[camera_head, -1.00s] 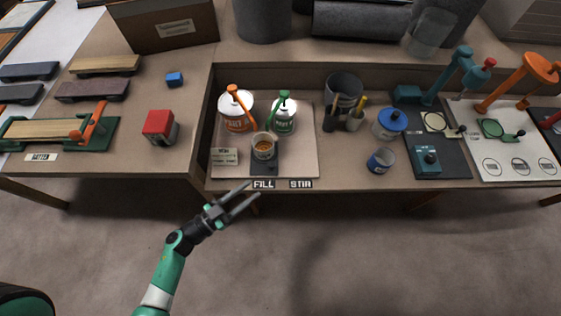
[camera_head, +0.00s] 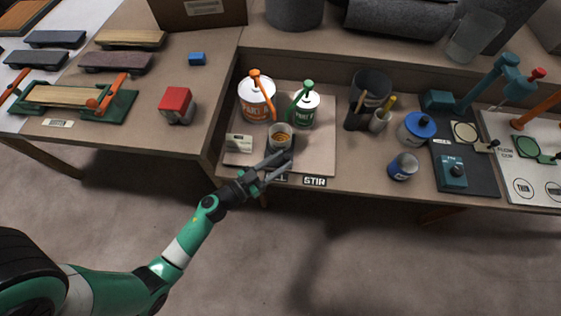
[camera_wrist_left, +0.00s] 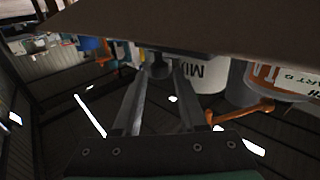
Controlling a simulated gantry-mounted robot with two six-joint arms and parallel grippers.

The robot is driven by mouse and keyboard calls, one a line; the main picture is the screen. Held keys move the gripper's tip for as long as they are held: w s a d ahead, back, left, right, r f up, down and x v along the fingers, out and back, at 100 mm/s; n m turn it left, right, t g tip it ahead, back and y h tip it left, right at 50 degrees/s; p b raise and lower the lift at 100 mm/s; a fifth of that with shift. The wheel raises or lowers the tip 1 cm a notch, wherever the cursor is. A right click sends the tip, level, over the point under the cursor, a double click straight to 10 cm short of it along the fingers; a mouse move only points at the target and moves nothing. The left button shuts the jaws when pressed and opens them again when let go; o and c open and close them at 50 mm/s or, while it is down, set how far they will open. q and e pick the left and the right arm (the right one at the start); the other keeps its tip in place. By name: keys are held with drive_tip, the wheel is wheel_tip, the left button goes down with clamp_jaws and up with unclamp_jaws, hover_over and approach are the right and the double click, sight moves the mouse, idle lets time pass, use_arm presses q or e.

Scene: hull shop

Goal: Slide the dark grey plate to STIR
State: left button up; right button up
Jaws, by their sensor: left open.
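The dark grey plate (camera_head: 290,147) lies on the pale board under a small cup (camera_head: 280,136) with brown contents. It sits behind the FILL label, left of the STIR label (camera_head: 314,181). My left gripper (camera_head: 284,160) is open at the plate's front edge, its fingers covering part of the plate and most of the FILL label. In the left wrist view, a small dark knob (camera_wrist_left: 158,69) shows between or just beyond the open fingers (camera_wrist_left: 160,85). I cannot tell whether they touch it. My right gripper is not in view.
An orange-topped can (camera_head: 256,104) and a green-topped can (camera_head: 305,108) stand behind the cup. The board right of the plate is clear. A blue-lidded pot (camera_head: 416,129) and a blue tin (camera_head: 403,166) stand further right.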

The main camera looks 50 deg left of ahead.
use_arm(q)
drive_tip(key=shift+w, duration=0.25)
clamp_jaws()
idle(1.3)
